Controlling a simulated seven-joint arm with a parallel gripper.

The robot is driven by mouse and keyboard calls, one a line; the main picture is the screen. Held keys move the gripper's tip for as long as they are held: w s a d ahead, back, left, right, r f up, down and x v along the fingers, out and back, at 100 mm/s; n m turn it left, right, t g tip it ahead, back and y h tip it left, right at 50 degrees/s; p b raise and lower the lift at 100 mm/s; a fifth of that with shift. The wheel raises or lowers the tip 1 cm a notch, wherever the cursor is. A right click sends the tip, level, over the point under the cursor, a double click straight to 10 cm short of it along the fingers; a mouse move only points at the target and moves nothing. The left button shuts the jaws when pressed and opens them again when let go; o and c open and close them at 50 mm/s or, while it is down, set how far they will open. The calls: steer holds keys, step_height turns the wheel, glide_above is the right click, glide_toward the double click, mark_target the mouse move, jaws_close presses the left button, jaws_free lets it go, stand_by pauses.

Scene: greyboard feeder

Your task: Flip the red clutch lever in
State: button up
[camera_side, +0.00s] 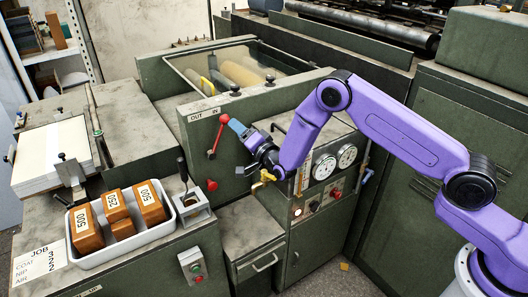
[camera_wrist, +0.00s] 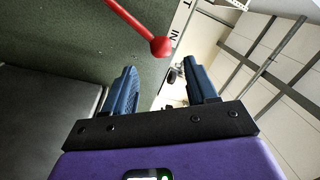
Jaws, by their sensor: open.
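The red clutch lever (camera_side: 217,137) is on the green side panel, below the white OUT/IN label (camera_side: 204,114). It leans up and to the right, with its ball knob near the IN end. In the wrist view the red lever's knob (camera_wrist: 161,46) shows beyond the gap between my fingertips, near the letters IN. My gripper (camera_side: 237,127) is open, with its blue fingertips just right of the knob in the side view. The wrist view shows my gripper (camera_wrist: 159,68) with its two blue fingers apart and nothing between them. Whether a finger touches the knob, I cannot tell.
A red button (camera_side: 212,185) sits low on the same panel. Dials (camera_side: 324,167) are on the cabinet beneath my arm. A white tray (camera_side: 108,254) of brown weights and a paper stack (camera_side: 52,155) lie on the left bench. The panel left of the lever is clear.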

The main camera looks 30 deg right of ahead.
steer(key=s+d+f, duration=0.1)
steer(key=s, duration=1)
steer(key=shift+s, duration=0.35)
steer(key=s+a+r+n+g+y, duration=0.2)
steer(key=s+a+n+g+y, duration=0.2)
steer(key=a+n+g, duration=0.25)
steer(key=s+r+n+g, duration=0.3)
steer(key=s+n+g, duration=0.35)
steer(key=s, duration=0.75)
steer(key=s+d+r+n+g+h, duration=0.2)
steer(key=s+d+n, duration=0.3)
steer(key=s+d, duration=0.3)
steer(key=s+d+r+n+g+h, duration=0.2)
steer(key=s+d+n, duration=0.3)
steer(key=s, duration=0.8)
steer(key=d+g+h, duration=0.1)
steer(key=d, duration=0.2)
steer(key=shift+s+d+r+g, duration=0.25)
steer(key=shift+s+r+g, duration=0.1)
steer(key=shift+s+g, duration=0.05)
